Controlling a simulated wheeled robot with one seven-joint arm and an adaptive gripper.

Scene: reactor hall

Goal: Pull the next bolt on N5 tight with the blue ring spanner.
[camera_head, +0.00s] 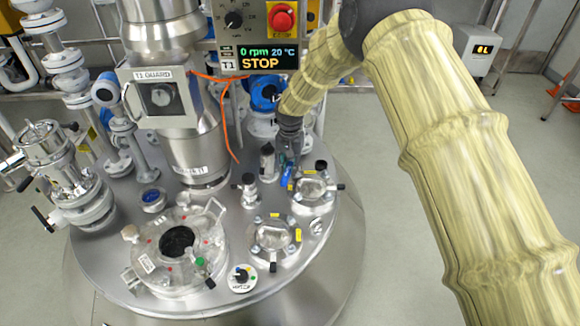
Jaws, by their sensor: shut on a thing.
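My gripper (290,157) reaches down over the right rear of the vessel lid and is shut. A blue tool (287,176), seemingly the ring spanner, hangs below its fingertips; its ring end is too small to make out. The spanner is at the left edge of a round flanged cover (313,190) with bolts around its rim. Whether the ring sits on a bolt I cannot tell. A second bolted cover (272,236) lies nearer the front. I cannot read which one is N5.
A short capped nozzle (249,190) and a grey upright cylinder (267,162) stand left of my gripper. The drive column (196,150) with an orange cable and STOP display (260,59) rises behind.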

